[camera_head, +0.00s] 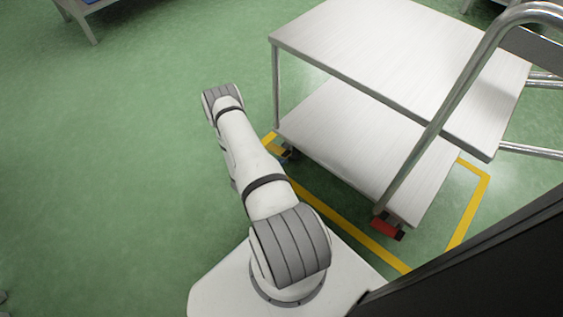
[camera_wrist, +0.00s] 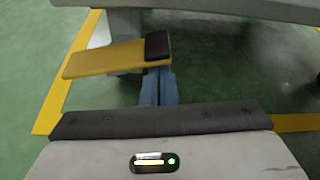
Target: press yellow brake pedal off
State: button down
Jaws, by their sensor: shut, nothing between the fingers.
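The yellow brake pedal (camera_wrist: 112,59) shows in the wrist view as a flat yellow plate, left of centre, under the edge of a cart. It has a black block (camera_wrist: 158,46) at its right end. My gripper (camera_wrist: 159,74) is shut and empty; its two blue fingers lie together and point towards the pedal. In the picture the fingertips lie just below the black block, close to the pedal's right end. I cannot tell whether they touch.
A two-deck metal cart (camera_head: 350,140) with a tubular handle (camera_head: 440,110) stands to the right. A red pedal (camera_head: 385,228) sits at its near corner wheel. Yellow floor tape (camera_head: 335,214) frames the cart. The green floor (camera_head: 100,180) on the left is clear.

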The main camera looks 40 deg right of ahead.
jog(key=f+b, duration=0.1)
jog(key=f, duration=0.1)
jog(key=s+f+b, duration=0.1)
jog(key=f+b, duration=0.1)
jog(key=shift+f, duration=0.1)
jog(key=p+v, duration=0.4)
jog(key=v, duration=0.6)
jog(key=shift+r, duration=0.2)
jog(key=shift+w, duration=0.15)
